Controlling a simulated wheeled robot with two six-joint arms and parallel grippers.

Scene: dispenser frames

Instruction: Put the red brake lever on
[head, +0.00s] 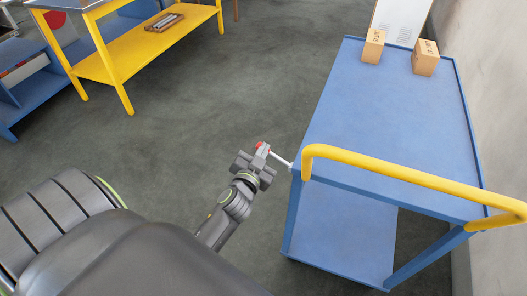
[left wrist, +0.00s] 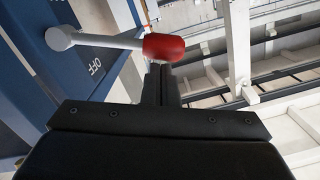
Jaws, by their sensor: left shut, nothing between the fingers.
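The brake lever (head: 281,159) is a pale rod with a red knob, sticking out from the near left side of the blue cart (head: 380,120). In the left wrist view its red knob (left wrist: 163,46) lies just past my fingertips, and its rod runs left to a round pivot on a blue panel. An upside-down "OFF" label (left wrist: 97,68) is below the rod. My left gripper (head: 262,152) is shut and empty, with its fingertips at the knob. I cannot tell whether they touch it. My right gripper is not in view.
The cart has a yellow handle (head: 400,168), and two cardboard boxes (head: 425,58) stand at its far end. A yellow workbench (head: 150,50) stands at the upper left. The grey floor between is clear. A wall (head: 490,90) runs along the right.

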